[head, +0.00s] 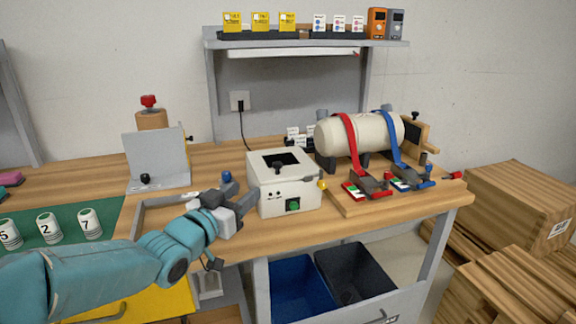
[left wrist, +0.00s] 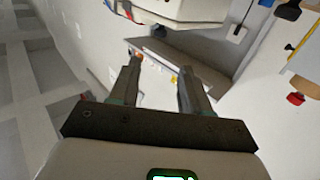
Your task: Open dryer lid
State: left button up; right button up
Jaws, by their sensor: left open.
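The dryer is a white box (head: 284,196) on the wooden bench in the head view, with a green button on its front. Its lid (head: 297,161) lies flat on top, shut, with a dark window and a small dark knob (head: 277,166). My left gripper (head: 247,196) is open and empty, just left of the dryer and below the lid's level. In the left wrist view its two fingers (left wrist: 158,80) stand apart with nothing between them. My right gripper is not in view.
A cream tank (head: 345,138) with red and blue straps stands right of the dryer. A blue knob (head: 227,177) stands close behind my left gripper. A grey panel (head: 158,160) stands at the left. A loaded shelf (head: 305,43) hangs behind; the space above the dryer is clear.

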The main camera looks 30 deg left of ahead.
aim_at(277, 163)
pick_arm(q)
jog(key=w, duration=0.5)
jog(key=w+p, duration=0.1)
jog(key=w, duration=0.4)
jog(key=w+a, duration=0.1)
jog(key=w, duration=0.5)
jog(key=shift+a+r+p, duration=0.1)
jog(key=shift+p, duration=0.3)
grip_shut()
